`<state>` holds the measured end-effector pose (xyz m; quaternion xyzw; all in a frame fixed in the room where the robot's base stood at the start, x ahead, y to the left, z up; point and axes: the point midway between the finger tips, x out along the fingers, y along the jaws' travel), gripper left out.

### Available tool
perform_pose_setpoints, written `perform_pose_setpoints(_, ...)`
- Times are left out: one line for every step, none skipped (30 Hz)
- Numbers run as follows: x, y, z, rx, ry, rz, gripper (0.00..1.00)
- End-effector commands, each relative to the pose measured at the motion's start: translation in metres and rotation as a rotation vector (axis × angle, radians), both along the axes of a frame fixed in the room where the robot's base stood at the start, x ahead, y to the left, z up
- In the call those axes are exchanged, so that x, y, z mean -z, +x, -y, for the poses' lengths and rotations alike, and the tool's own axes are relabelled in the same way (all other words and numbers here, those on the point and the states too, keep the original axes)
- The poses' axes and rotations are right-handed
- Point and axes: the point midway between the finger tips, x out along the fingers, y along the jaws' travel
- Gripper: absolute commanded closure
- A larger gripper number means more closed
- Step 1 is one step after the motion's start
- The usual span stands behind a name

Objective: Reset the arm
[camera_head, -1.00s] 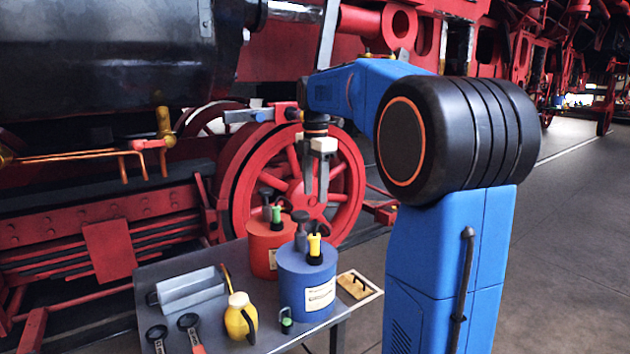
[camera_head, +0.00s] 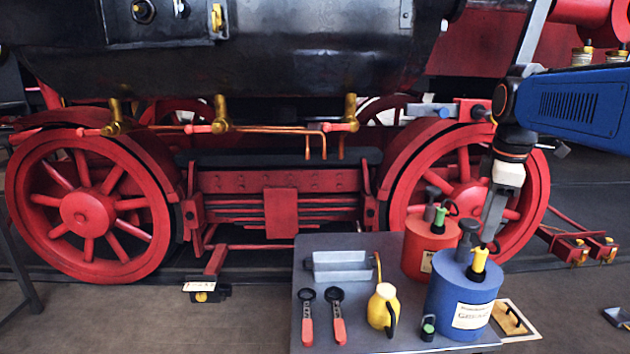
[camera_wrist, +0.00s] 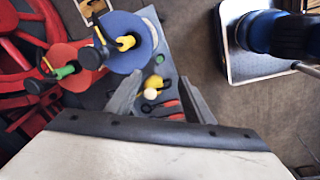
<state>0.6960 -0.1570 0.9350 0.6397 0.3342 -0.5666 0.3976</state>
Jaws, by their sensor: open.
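My gripper (camera_head: 492,220) hangs pointing down at the right of the head view, seen edge-on, beside and above the blue canister (camera_head: 463,298). In the wrist view its two grey fingers (camera_wrist: 158,100) stand apart with nothing between their tips; the table's tools show below and beyond them. The blue canister also shows in the wrist view (camera_wrist: 118,52), at upper left. The arm's blue link enters from the right edge of the head view.
A grey table (camera_head: 370,338) holds a red canister (camera_head: 422,252), a yellow oil can (camera_head: 382,306), a grey tray (camera_head: 348,266) and two red-handled tools (camera_head: 338,326). The locomotive with red wheels (camera_head: 88,208) stands behind. Open floor lies left of the table.

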Motion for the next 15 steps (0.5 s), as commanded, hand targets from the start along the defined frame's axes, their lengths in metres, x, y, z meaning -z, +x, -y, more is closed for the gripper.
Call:
perform_pose_setpoints(0.006, -0.015, -0.009, 0.054, 0.006, 0.017, 0.52)
perform_pose_setpoints(0.010, -0.023, -0.013, 0.090, 0.010, 0.029, 0.52)
perform_pose_setpoints(0.016, -0.033, -0.019, 0.139, 0.018, 0.042, 0.52)
perform_pose_setpoints(0.020, -0.040, -0.023, 0.176, 0.025, 0.053, 0.52)
perform_pose_setpoints(0.024, -0.048, -0.027, 0.213, 0.031, 0.064, 0.52)
perform_pose_setpoints(0.031, -0.057, -0.032, 0.262, 0.040, 0.078, 0.52)
perform_pose_setpoints(0.036, -0.065, -0.036, 0.297, 0.048, 0.088, 0.52)
perform_pose_setpoints(0.041, -0.072, -0.039, 0.334, 0.056, 0.099, 0.52)
perform_pose_setpoints(0.049, -0.082, -0.044, 0.383, 0.068, 0.112, 0.52)
perform_pose_setpoints(0.054, -0.089, -0.047, 0.420, 0.077, 0.121, 0.52)
perform_pose_setpoints(0.059, -0.097, -0.050, 0.455, 0.087, 0.132, 0.52)
perform_pose_setpoints(0.067, -0.106, -0.055, 0.503, 0.101, 0.146, 0.52)
perform_pose_setpoints(0.074, -0.114, -0.057, 0.540, 0.112, 0.154, 0.52)
perform_pose_setpoints(0.080, -0.121, -0.060, 0.575, 0.123, 0.164, 0.52)
perform_pose_setpoints(0.089, -0.131, -0.064, 0.623, 0.139, 0.176, 0.52)
